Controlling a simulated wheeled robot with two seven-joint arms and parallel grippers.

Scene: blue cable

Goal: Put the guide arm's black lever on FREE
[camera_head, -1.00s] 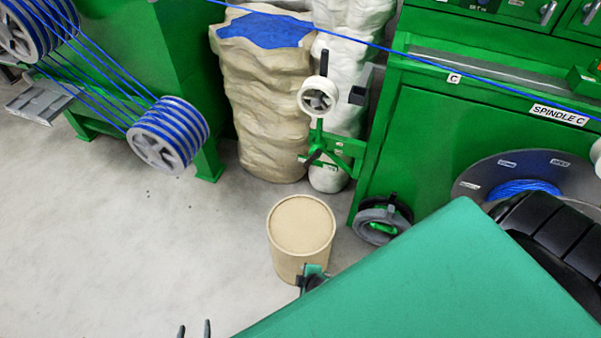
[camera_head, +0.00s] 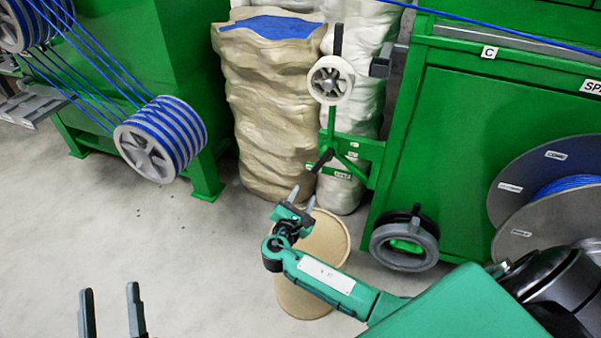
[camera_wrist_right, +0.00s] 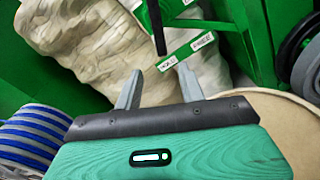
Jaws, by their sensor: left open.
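The green guide arm (camera_head: 352,148) with a white pulley wheel (camera_head: 330,80) stands out from the green machine. Its black lever (camera_head: 322,159) sits low on the arm; in the right wrist view the lever (camera_wrist_right: 156,28) hangs with its tip at the label HOLD (camera_wrist_right: 170,62), left of the label FREE (camera_wrist_right: 203,40). My right gripper (camera_head: 302,197) is below the lever and apart from it. In the right wrist view its fingers (camera_wrist_right: 159,69) are spread and empty, with the lever's tip beyond the gap. My left gripper (camera_head: 110,288) is open and empty at the lower left.
A tan drum (camera_head: 325,245) stands under my right gripper. A wrapped tan stack (camera_head: 265,110) and a white one (camera_head: 345,195) stand behind the guide arm. A grey ring-shaped wheel (camera_head: 405,247) is at the machine's foot. A blue cable (camera_head: 510,30) crosses above.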

